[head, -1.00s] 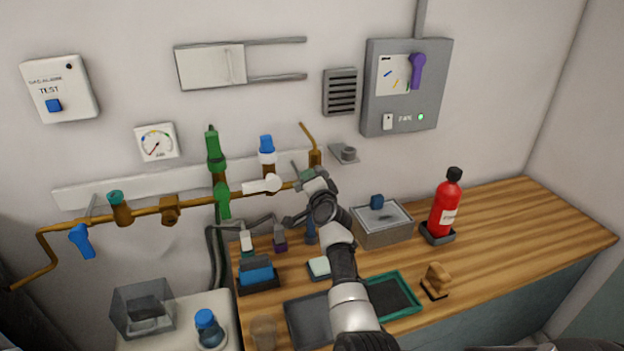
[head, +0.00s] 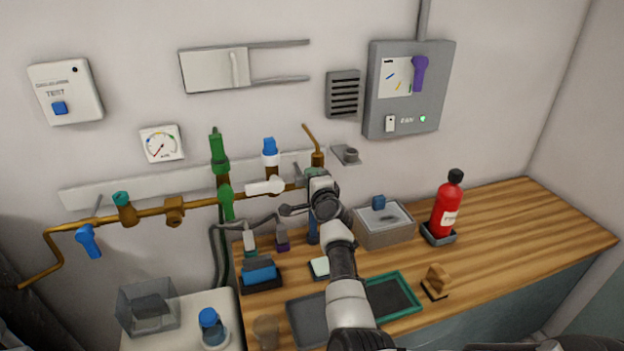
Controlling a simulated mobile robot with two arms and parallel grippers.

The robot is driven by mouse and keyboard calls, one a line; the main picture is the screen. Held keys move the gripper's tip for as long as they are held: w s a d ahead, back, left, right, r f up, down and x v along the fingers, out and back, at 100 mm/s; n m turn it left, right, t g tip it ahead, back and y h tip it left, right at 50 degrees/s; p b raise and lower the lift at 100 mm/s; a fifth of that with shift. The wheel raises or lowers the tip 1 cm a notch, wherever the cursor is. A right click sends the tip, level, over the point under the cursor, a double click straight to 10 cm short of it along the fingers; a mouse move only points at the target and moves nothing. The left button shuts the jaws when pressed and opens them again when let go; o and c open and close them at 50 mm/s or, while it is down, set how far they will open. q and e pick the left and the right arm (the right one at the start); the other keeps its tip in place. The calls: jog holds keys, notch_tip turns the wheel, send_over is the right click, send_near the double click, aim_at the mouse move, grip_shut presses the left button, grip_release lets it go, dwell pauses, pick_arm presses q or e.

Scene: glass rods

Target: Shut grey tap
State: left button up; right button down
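My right arm reaches up from the bottom edge in the head view. Its gripper (head: 317,177) is at the right end of the brass pipe (head: 150,212), just below the upright brass stub (head: 317,159). The wrist covers most of the fingers, so I cannot tell whether they are open or shut. I cannot clearly make out a grey tap; a small greyish lever shape (head: 297,168) shows just left of the gripper, and the fitting behind is largely hidden. My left gripper is not in view.
A white-handled tap (head: 265,186), a green valve (head: 219,152) and a blue-capped valve (head: 270,152) stand left of the gripper.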

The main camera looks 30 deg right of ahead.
jog(key=c, duration=0.9)
grip_release()
jog(key=shift+s, duration=0.1)
jog(key=shift+s+a+p, duration=0.1)
jog(key=shift+s+p, duration=0.2)
jog(key=shift+p, duration=0.1)
jog(key=p+v, duration=0.4)
jog(key=v, duration=0.6)
